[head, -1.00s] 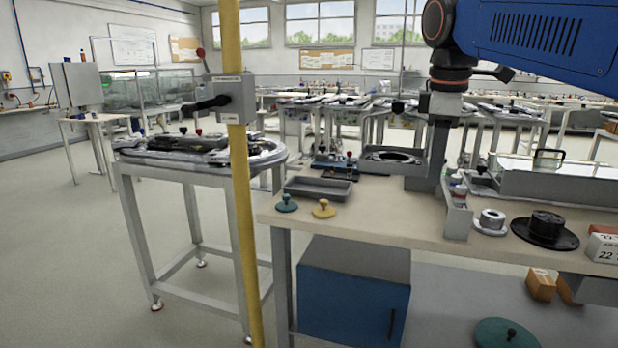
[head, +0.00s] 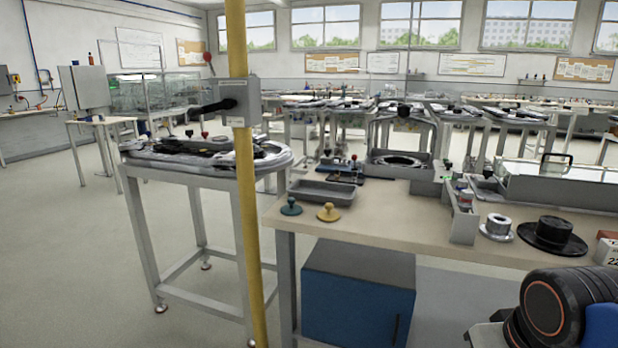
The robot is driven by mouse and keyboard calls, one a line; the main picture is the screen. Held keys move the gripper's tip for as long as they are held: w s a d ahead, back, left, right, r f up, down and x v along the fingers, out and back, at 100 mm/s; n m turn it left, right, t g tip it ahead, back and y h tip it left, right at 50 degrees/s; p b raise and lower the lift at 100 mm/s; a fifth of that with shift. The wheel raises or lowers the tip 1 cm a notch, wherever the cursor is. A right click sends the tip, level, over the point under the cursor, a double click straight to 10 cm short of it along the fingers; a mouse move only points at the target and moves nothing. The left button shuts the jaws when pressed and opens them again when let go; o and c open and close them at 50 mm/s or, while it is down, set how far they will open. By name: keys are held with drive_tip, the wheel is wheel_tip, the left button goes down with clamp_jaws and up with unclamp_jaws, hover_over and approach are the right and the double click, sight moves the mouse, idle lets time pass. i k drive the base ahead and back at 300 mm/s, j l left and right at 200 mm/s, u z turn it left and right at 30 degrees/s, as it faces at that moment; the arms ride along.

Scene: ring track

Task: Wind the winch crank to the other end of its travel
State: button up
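A grey winch box (head: 240,102) is fixed on a yellow post (head: 240,200) left of the picture's middle. Its black crank handle (head: 212,107) sticks out to the left, roughly level and tilted slightly down at its free end. Nothing touches the crank. My gripper is not in view; only a dark round joint and a bit of blue of my arm show at the lower right, well away from the crank.
A workbench (head: 400,215) stands right of the post, bearing a grey tray (head: 322,191), a teal knob (head: 291,206), a yellow knob (head: 328,212) and a black hub (head: 552,234). A track table (head: 180,172) stands behind the post. The floor at left is clear.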

sight(227, 103)
drive_tip(key=i+j, duration=0.15)
drive_tip(key=j, duration=0.25)
drive_tip(key=i+j, duration=0.15)
drive_tip(key=j, duration=0.25)
drive_tip(key=i+j, duration=0.15)
drive_tip(key=j, duration=0.25)
drive_tip(key=i+j, duration=0.2)
drive_tip(key=j, duration=0.2)
drive_tip(key=i+j, duration=0.15)
drive_tip(key=j, duration=0.25)
drive_tip(key=i+j+z, duration=0.1)
drive_tip(key=j, duration=0.3)
drive_tip(key=i+j, duration=0.2)
drive_tip(key=j, duration=0.2)
